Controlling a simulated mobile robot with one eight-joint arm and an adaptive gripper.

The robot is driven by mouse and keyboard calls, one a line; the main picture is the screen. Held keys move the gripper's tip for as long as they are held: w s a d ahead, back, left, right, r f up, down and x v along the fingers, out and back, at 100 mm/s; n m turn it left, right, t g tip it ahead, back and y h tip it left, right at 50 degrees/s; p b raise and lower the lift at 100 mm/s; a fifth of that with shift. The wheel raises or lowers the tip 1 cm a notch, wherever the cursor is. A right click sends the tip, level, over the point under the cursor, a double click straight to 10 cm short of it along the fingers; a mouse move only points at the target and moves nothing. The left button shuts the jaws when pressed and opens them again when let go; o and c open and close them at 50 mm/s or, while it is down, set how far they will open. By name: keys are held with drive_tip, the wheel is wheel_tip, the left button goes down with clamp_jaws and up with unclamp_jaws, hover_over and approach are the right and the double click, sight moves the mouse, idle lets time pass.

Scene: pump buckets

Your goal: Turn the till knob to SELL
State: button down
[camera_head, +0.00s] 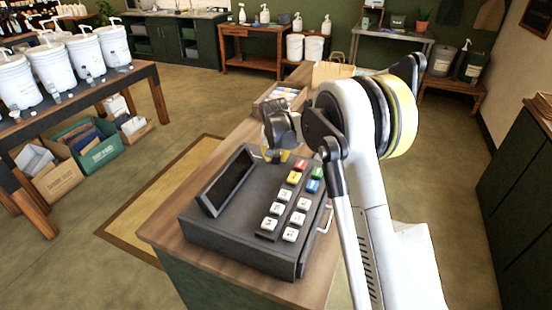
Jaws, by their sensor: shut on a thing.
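The dark grey till (225,238) stands on the wooden counter, with a tilted black screen (228,181) at its left and white and coloured keys (290,208) at its right. My gripper (275,151) points down at the till's back edge, behind the keys. It is shut on a small yellow part there that looks like the till knob (284,156). The fingers hide most of the knob. Its markings and which way it points cannot be read.
A tray of small goods (281,94) and a paper bag (332,72) are on the counter behind the till. My arm covers the counter's right side. At left, a table (143,76) holds white pump buckets (72,62), with crates below. The floor between is open.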

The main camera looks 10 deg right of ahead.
drive_tip(key=m+h, duration=0.1)
drive_tip(key=m, duration=0.2)
drive_tip(key=m+g+h, duration=0.1)
drive_tip(key=m, duration=0.2)
drive_tip(key=shift+m+b, duration=0.3)
drive_tip(key=m+g, duration=0.1)
drive_tip(key=m, duration=0.2)
drive_tip(key=m+g+h, duration=0.1)
drive_tip(key=m, duration=0.2)
drive_tip(key=shift+f+g, duration=0.1)
drive_tip(key=shift+g, duration=0.3)
drive_tip(key=shift+m, duration=0.4)
drive_tip(key=c, duration=1.1)
unclamp_jaws()
drive_tip(key=shift+o, duration=0.2)
drive_tip(key=v, duration=1.2)
drive_tip(key=shift+a, duration=0.1)
